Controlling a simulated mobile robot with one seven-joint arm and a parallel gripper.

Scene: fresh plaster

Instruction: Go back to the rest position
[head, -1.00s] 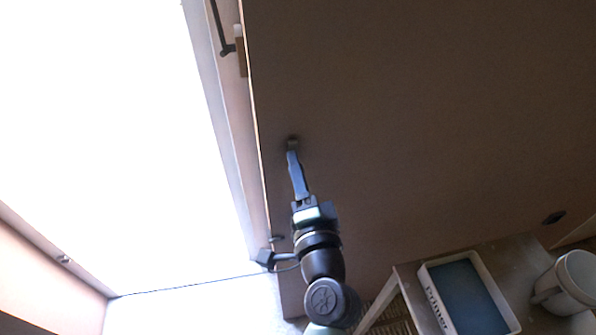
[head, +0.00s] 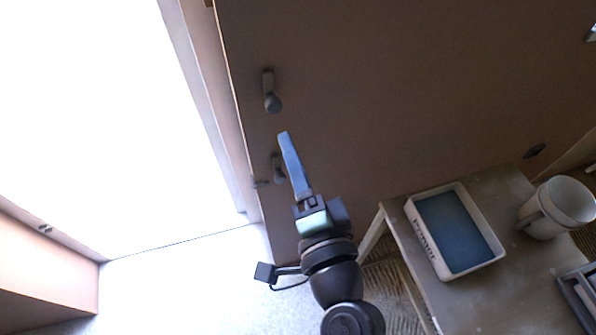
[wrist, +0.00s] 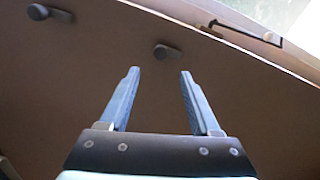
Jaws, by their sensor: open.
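My gripper (head: 284,135) points up the picture toward a large brown door panel. In the wrist view my gripper (wrist: 160,72) shows its two blue fingers spread apart, with nothing between them. A grey door handle (head: 271,92) is just beyond the fingertips in the head view, clear of them. A second small grey fitting (head: 278,168) sits lower on the door's edge, partly behind the fingers. The wrist view shows one handle (wrist: 165,52) beyond the fingertips and another fitting (wrist: 48,13) at upper left. No rest position is marked in view.
A bench (head: 400,236) stands at right, close to my arm, bearing a white tray (head: 493,236) with a blue inside and a white bucket (head: 534,226). A dark-edged box (head: 566,290) is at the lower right. A bright opening lies left of the door.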

